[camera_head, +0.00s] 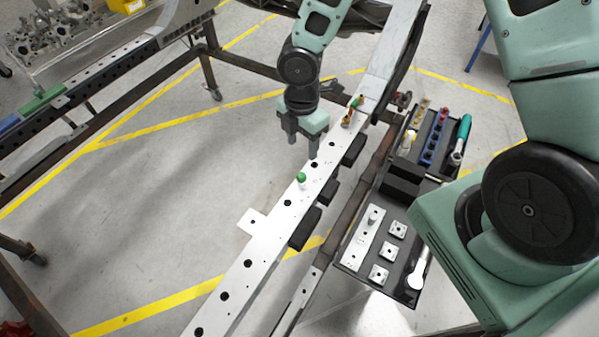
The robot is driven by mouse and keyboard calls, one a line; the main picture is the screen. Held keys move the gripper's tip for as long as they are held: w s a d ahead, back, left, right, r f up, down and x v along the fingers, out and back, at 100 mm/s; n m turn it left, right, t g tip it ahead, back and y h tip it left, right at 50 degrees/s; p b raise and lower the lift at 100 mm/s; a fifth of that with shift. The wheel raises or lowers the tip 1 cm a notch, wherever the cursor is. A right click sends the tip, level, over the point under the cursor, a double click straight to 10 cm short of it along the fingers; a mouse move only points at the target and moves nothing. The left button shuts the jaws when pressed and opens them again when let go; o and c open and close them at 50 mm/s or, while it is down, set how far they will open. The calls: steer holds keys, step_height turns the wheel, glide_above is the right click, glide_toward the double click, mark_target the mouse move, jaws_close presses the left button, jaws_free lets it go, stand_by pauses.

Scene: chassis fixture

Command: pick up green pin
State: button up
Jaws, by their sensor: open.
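The green pin (301,177) stands in the long white perforated rail, with its round green head showing on top. My gripper (303,146) hangs over the rail, a little above and beyond the pin in the picture. Its two fingers point down, apart and empty. I cannot tell from this view how high the fingertips are over the rail. The white rail (262,243) runs from the bottom left up to the top right and has several dark holes.
A dark tray (348,268) with square plates, sockets and a green-handled tool stands to the right of the rail. An orange and green clamp-like part (351,110) sits on the rail behind my gripper. Black blocks (305,229) line the rail's right side. Floor left of it is open.

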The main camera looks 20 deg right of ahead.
steer(key=r, duration=0.2)
steer(key=b, duration=0.2)
glide_above(301, 175)
steer(key=shift+t, duration=0.3)
steer(key=f, duration=1.2)
steer(key=shift+s+a, duration=0.25)
steer(key=shift+s, duration=0.05)
steer(key=shift+w+d+f+b, duration=0.15)
steer(key=shift+f+b, duration=0.2)
steer(key=shift+f, duration=1.05)
steer(key=shift+w+d+f+b, duration=0.15)
steer(key=shift+f+b, duration=0.15)
steer(key=shift+f, duration=1.1)
jaws_close()
